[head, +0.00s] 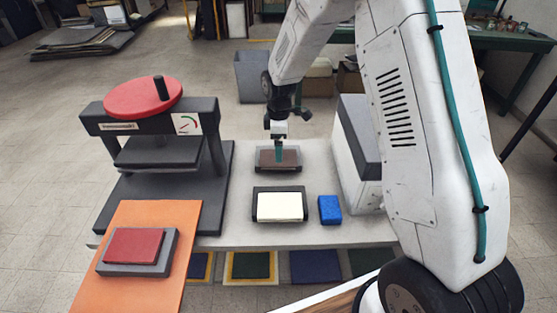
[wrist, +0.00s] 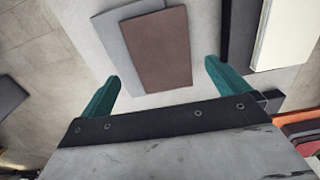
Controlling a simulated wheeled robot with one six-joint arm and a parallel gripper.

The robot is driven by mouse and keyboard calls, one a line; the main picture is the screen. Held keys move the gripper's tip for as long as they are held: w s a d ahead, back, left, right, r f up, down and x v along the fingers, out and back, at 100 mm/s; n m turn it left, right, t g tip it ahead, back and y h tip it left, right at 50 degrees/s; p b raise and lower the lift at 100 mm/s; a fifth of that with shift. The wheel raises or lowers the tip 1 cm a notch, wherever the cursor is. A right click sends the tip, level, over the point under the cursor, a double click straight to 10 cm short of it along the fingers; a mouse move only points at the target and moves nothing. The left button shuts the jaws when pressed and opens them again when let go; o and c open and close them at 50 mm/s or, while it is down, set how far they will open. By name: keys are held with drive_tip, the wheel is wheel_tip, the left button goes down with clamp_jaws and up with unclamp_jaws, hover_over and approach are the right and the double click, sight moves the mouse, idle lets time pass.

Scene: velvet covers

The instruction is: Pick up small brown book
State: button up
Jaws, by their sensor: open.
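The small brown book (head: 287,158) lies on a grey slab at the back of the light table, and part of it is hidden behind my gripper in the head view. In the wrist view the brown book (wrist: 157,47) lies on the grey slab (wrist: 115,30), which shows along its left side. My gripper (head: 279,158) is above the book, pointing down. In the wrist view its two teal fingers are spread apart, with nothing between the tips, and the book is ahead of them.
A cream book (head: 280,206) on a dark tray and a blue block (head: 330,209) are in front. A press with a red wheel (head: 143,97) stands left, near a red book (head: 134,246) on an orange board (head: 160,215). A white box with a dark top (head: 350,170) stands right.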

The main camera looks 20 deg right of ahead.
wheel_tip(320, 180, down, 5)
drive_tip(key=shift+s+a+f, duration=0.1)
drive_tip(key=c, duration=1)
